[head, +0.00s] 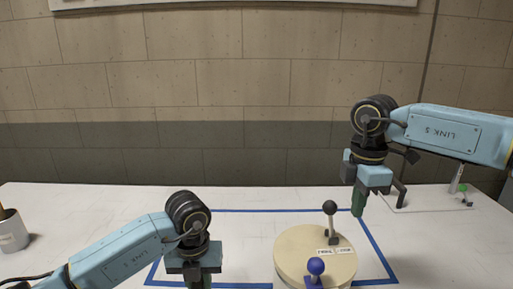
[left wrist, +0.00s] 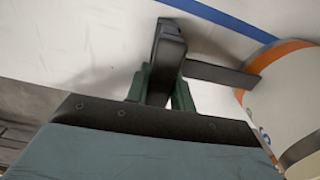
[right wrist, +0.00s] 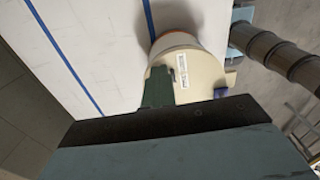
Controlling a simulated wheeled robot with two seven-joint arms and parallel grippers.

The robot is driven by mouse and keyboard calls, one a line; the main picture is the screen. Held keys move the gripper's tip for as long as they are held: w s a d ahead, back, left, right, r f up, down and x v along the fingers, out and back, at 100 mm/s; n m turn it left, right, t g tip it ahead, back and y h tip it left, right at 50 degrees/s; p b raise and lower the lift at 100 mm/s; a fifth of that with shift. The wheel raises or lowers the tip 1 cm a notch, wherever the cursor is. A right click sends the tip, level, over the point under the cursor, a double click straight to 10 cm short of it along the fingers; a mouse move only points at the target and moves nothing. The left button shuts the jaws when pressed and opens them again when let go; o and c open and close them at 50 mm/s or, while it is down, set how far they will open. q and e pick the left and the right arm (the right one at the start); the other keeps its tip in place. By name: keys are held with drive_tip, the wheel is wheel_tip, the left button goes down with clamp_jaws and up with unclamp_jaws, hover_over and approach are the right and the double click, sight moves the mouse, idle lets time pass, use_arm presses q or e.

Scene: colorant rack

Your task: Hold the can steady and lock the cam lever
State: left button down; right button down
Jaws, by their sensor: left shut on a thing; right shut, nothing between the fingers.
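The can (head: 298,262) stands upright at the front of the table, with a cream lid and a small label. On the lid stand a lever with a black ball knob (head: 330,208) and a blue knob (head: 316,266); which is the cam lever I cannot tell. In the left wrist view the can's side (left wrist: 285,95) has an orange band and a dark handle bar (left wrist: 215,73). My left gripper (left wrist: 160,75) is shut on this handle, left of the can. My right gripper (head: 358,205) is shut and empty, above and right of the black knob, apart from it.
Blue tape lines (head: 378,245) mark a rectangle on the white table (head: 110,215) around the can. A pale pot (head: 12,235) stands at the far left. A stand with a green knob (head: 461,188) is at the back right. The table's back middle is clear.

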drive_tip(key=shift+d, duration=0.3)
drive_tip(key=shift+w+d, duration=0.1)
drive_tip(key=shift+d, duration=0.8)
drive_tip(key=c, duration=2.1)
unclamp_jaws()
drive_tip(key=shift+c, duration=0.2)
drive_tip(key=o, duration=0.4)
drive_tip(key=shift+o, duration=0.2)
drive_tip(key=shift+r, duration=0.1)
